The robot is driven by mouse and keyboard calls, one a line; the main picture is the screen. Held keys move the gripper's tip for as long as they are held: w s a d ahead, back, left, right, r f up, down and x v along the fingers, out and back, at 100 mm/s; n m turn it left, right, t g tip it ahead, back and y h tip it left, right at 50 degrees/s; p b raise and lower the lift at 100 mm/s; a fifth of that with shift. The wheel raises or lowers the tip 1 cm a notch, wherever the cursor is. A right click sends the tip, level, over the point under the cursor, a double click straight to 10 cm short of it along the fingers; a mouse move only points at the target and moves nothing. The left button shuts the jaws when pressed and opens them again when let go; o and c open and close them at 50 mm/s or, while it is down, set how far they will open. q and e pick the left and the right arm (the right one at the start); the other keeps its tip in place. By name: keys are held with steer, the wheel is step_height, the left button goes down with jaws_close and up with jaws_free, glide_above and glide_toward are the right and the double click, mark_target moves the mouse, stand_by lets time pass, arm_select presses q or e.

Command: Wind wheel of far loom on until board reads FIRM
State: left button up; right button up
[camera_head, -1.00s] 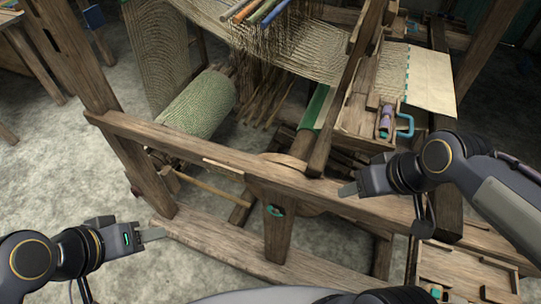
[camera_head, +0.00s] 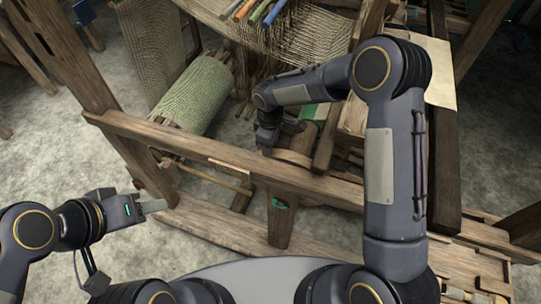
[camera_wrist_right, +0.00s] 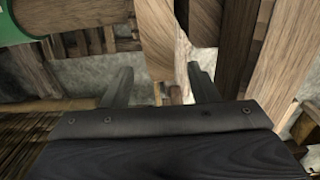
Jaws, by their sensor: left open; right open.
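The wooden loom (camera_head: 160,135) fills the middle of the head view. A rounded wooden part (camera_head: 291,158), perhaps the wheel's rim, shows at its front rail; I cannot tell for sure. My right gripper (camera_head: 266,150) points down just behind the front rail, beside this part; its fingers are hardly visible there. In the right wrist view its two fingers (camera_wrist_right: 160,84) are apart, with a wooden post beyond and between them. Contact cannot be told. My left gripper (camera_head: 150,207) is open and empty, left of the loom's front foot. No board with readable words shows.
A roll of green cloth (camera_head: 195,95) lies at the loom's left. A teal fitting (camera_head: 280,203) sits on the short front post. My right arm hides much of the loom's right side. Bare floor (camera_head: 50,150) lies open at left.

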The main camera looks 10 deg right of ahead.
step_height(320, 180, down, 8)
steer(key=shift+r+p, duration=0.2)
steer(key=shift+p, duration=0.5)
jaws_close()
